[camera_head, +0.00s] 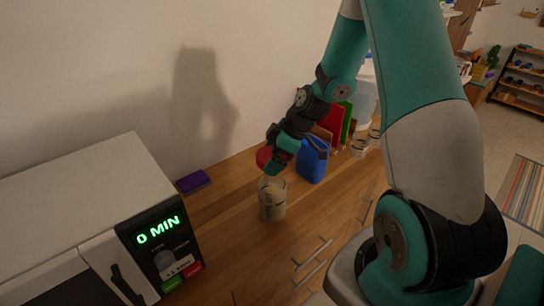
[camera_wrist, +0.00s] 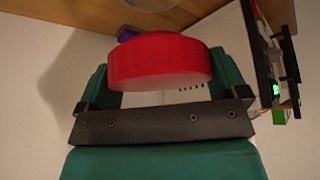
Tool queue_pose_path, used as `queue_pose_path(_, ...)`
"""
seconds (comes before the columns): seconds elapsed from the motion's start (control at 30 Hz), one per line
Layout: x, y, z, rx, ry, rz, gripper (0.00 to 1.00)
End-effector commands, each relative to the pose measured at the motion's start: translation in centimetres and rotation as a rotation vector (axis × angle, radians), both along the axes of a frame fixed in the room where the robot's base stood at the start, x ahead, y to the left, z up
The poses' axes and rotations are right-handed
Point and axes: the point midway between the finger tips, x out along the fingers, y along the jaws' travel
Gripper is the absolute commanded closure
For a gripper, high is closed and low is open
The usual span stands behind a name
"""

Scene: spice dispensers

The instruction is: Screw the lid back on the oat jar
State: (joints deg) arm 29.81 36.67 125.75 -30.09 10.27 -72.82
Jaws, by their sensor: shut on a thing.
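The oat jar (camera_head: 272,200) is a clear, open-topped jar with pale contents. It stands upright on the wooden counter. The red round lid (camera_head: 265,157) is off the jar, held by my gripper (camera_head: 279,163) above it and slightly behind its mouth. In the wrist view the lid (camera_wrist: 160,62) sits between the two green fingers, shut on its sides, and appears tilted. A pale round shape at that view's top edge (camera_wrist: 150,4) looks like the jar, mostly cut off.
A microwave (camera_head: 165,245) reading 0 MIN stands at the left. A purple sponge (camera_head: 194,181) lies near the wall. A blue container (camera_head: 313,160) stands close right of my gripper, with red and green boards (camera_head: 338,122) and other jars (camera_head: 360,147) behind. Bare counter surrounds the oat jar.

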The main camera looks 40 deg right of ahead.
Motion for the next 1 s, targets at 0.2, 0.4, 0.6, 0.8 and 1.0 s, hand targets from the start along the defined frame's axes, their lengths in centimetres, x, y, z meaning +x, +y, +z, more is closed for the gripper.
queue_pose_path(0.2, 0.0, 0.0, -1.8, 0.000, 0.001, 0.000, 0.31)
queue_pose_path(0.4, 0.0, 0.0, -3.4, 0.000, 0.001, 0.000, 0.31)
queue_pose_path(0.6, 0.0, 0.0, -5.0, 0.000, 0.001, 0.000, 0.31)
queue_pose_path(0.8, 0.0, 0.0, -5.6, -0.001, 0.001, 0.000, 0.31)
queue_pose_path(1.0, 0.0, 0.0, -5.6, 0.000, 0.001, 0.000, 0.31)
